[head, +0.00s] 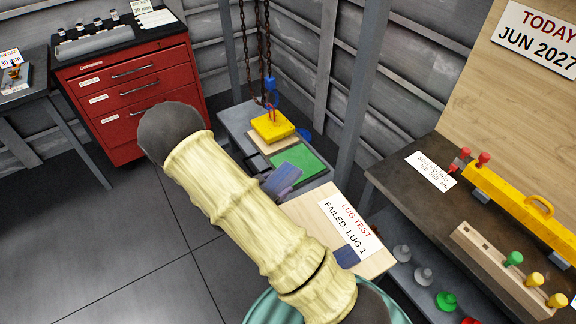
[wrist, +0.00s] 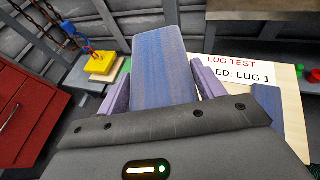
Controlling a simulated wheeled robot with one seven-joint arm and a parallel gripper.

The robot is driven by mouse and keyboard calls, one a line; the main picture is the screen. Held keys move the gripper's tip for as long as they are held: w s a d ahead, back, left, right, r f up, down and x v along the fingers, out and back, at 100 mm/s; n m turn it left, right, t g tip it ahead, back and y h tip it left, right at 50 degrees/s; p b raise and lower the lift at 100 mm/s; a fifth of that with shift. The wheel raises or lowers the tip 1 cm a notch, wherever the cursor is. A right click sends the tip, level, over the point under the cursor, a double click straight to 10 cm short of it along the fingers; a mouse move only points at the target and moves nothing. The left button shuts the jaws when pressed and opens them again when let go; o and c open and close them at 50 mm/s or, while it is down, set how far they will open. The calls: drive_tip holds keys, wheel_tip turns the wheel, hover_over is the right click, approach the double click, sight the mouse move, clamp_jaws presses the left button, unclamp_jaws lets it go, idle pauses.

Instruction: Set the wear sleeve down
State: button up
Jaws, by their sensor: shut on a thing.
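The wear sleeve, seen as a long blue, flat-faced piece (wrist: 163,68), sits between the two purple fingers of my gripper (wrist: 160,85) in the wrist view. The fingers are shut on its sides, and its far end sticks out past them. In the head view the blue sleeve (head: 284,179) shows beside my cream-covered arm, in front of the green mat (head: 298,164). My arm hides most of my gripper there. I cannot tell the sleeve's height above the surfaces below.
A pale board (head: 305,207) with a "LUG TEST" card (head: 347,228) carries another blue piece (head: 347,257). A yellow block (head: 272,126) and chains are behind the mat. A red drawer cabinet (head: 135,90) stands left. A dark bench (head: 405,195) with a yellow beam (head: 515,205) is right.

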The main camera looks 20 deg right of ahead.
sight(267, 185)
drive_tip(key=shift+n+t+y, duration=0.3)
drive_tip(key=shift+n+t, duration=0.2)
drive_tip(key=shift+n, duration=0.1)
drive_tip(key=r+p, duration=0.1)
drive_tip(key=p, duration=0.1)
drive_tip(key=s+a+r+p, duration=0.1)
drive_tip(key=p, duration=0.1)
drive_tip(key=a+r+p, duration=0.1)
drive_tip(key=r+p, duration=0.1)
drive_tip(key=shift+s+p, duration=0.2)
drive_tip(key=shift+p, duration=0.2)
drive_tip(key=shift+s+a+p, duration=0.2)
drive_tip(key=shift+a+p, duration=0.05)
drive_tip(key=shift+p, duration=0.35)
drive_tip(key=shift+f+t, duration=0.15)
drive_tip(key=shift+t, duration=0.15)
